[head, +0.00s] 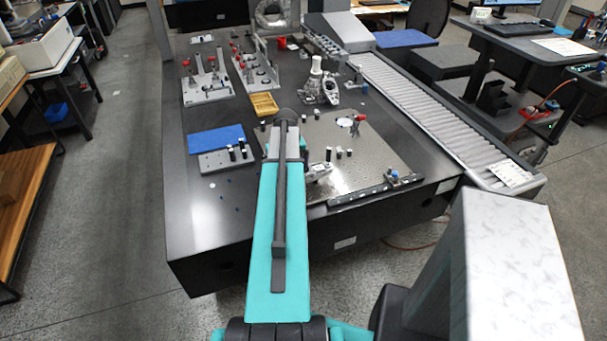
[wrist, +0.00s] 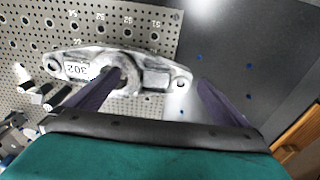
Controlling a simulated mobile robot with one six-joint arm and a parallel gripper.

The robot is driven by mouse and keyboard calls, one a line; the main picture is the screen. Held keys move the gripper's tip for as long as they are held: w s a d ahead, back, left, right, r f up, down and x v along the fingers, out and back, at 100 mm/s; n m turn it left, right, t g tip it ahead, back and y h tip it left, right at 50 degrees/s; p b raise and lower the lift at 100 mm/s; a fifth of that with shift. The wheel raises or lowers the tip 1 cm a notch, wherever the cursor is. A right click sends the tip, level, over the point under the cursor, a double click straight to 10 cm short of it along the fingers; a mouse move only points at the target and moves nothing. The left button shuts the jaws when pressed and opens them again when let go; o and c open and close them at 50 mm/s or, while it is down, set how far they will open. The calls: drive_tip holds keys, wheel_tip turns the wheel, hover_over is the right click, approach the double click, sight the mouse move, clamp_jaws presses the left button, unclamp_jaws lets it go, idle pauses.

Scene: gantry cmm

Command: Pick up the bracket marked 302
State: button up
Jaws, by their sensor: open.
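The bracket marked 302 (wrist: 155,78) is a silver-grey cast part with a white label. In the wrist view it lies across the edge of the perforated plate (wrist: 100,30), its right end over dark table surface. My gripper (wrist: 160,80) is open, its dark fingers spread. The left fingertip overlaps the bracket's middle near its round boss; the right fingertip is just past its right end. I cannot tell whether either touches it. In the head view a silver part (head: 319,171) beside my arm appears to be this bracket, partly hidden. My arm hides the gripper there.
Black and white posts (wrist: 38,92) stand on the plate left of the bracket. In the head view, a red-handled clamp (head: 358,122) stands on the plate, a roller conveyor (head: 425,115) runs along the right, and a blue mat (head: 216,139) lies left. The table's front left is mostly clear.

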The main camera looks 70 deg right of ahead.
drive_tip(key=c, duration=1.5)
drive_tip(key=shift+r, duration=0.1)
